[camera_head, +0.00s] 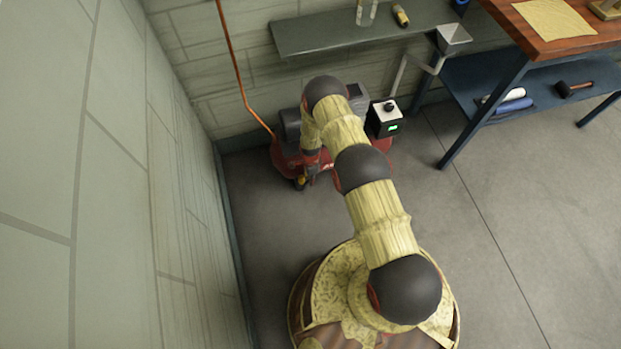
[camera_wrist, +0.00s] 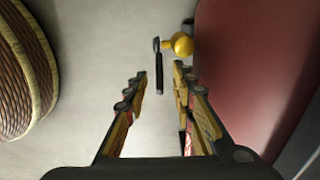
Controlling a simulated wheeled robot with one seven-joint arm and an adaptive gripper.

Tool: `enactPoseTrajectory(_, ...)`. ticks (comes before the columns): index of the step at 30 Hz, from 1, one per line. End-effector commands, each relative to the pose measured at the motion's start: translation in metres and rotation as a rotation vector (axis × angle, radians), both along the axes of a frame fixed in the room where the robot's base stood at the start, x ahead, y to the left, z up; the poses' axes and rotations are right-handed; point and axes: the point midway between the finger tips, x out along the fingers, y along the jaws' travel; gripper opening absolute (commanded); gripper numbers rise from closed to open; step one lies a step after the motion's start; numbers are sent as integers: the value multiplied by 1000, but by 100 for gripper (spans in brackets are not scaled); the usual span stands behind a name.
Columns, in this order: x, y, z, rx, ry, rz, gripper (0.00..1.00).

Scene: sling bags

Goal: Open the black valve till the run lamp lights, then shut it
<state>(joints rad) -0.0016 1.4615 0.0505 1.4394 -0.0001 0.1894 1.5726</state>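The black valve shows in the wrist view as a thin black lever (camera_wrist: 159,72) beside a round brass body (camera_wrist: 182,44), close to the red tank (camera_wrist: 235,60). My gripper (camera_wrist: 159,80) is open, with one finger on each side of the lever in the picture. A gap shows on both sides of the lever, and I cannot tell its depth against the fingertips. In the head view my gripper (camera_head: 305,180) is low at the left of the red machine, and my arm hides much of it. A green light (camera_head: 393,128) glows on a black box (camera_head: 376,122) with a knob on top.
An orange pipe (camera_head: 238,70) runs down the back wall to the machine. The pale left wall (camera_head: 120,160) is close. A grey shelf (camera_head: 330,33) and a wooden-topped bench (camera_head: 545,45) stand at back and right. Floor (camera_head: 500,220) at right is clear. A ribbed round object (camera_wrist: 25,75) is at left.

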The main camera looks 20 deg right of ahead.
Motion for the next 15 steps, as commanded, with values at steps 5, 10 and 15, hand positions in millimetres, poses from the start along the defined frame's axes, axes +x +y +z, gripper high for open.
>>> enactPoseTrajectory(5, 0, 0, 0, 0, 0, 0, 19)
enactPoseTrajectory(10, 0, 0, 0, 0, 1, 0, 9)
enactPoseTrajectory(15, 0, 0, 0, 0, 1, 0, 0)
